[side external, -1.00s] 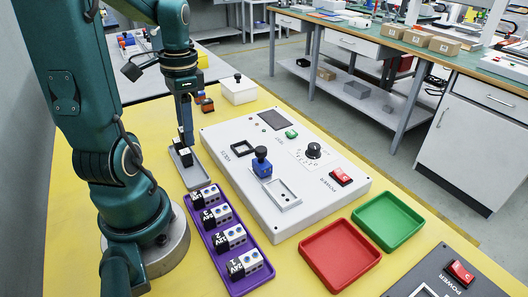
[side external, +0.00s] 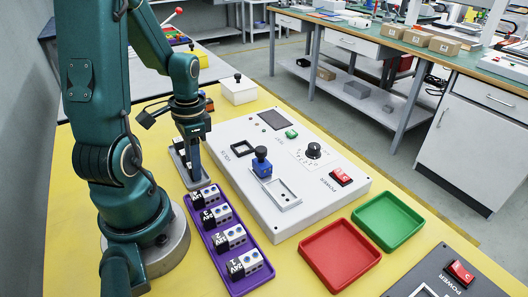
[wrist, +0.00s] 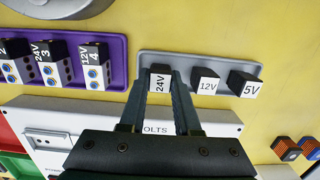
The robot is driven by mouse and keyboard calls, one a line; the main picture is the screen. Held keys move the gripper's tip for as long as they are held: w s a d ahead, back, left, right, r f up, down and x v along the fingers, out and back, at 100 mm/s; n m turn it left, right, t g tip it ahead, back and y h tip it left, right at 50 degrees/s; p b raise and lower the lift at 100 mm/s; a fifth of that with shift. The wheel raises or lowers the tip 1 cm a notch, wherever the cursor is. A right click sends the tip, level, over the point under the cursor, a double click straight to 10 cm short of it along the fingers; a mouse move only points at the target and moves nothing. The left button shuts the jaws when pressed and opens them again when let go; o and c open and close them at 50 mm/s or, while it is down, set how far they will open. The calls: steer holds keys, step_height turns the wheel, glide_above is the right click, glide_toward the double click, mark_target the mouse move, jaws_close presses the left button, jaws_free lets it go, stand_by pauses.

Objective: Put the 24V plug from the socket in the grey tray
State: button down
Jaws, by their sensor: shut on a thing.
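The 24V plug (wrist: 160,82), a black block with a white labelled face, is between my gripper's fingertips (wrist: 161,78) in the wrist view. My gripper (side external: 195,172) is shut on it at one end of the grey tray (wrist: 190,58). A 12V plug (wrist: 207,82) and a 5V plug (wrist: 245,85) stand in the tray beside it. I cannot tell whether the held plug touches the tray floor. In the side view my fingers largely hide it. The black-framed square socket (side external: 243,148) on the white panel looks empty.
A purple tray (side external: 213,243) with several numbered blocks lies close in front of the grey tray. The white panel (side external: 300,205) with a blue-handled part, knob and red switch is to the right. Red (side external: 340,255) and green (side external: 388,221) trays lie farther right.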

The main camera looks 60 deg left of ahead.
steer(key=shift+f, duration=0.15)
steer(key=c, duration=0.6)
jaws_free()
step_height(320, 180, up, 11)
steer(key=w, duration=0.1)
steer(key=d+r+t, duration=0.1)
steer(key=d+t, duration=0.1)
steer(key=d, duration=0.3)
steer(key=w+d+r+t, duration=0.1)
steer(key=d+t, duration=0.1)
steer(key=d, duration=0.3)
steer(key=d+r+t, duration=0.1)
steer(key=d+t, duration=0.1)
steer(key=d, duration=0.3)
steer(key=shift+w+d+r+t, duration=0.15)
steer(key=shift+w+d+t, duration=0.1)
steer(key=shift+w+t, duration=0.05)
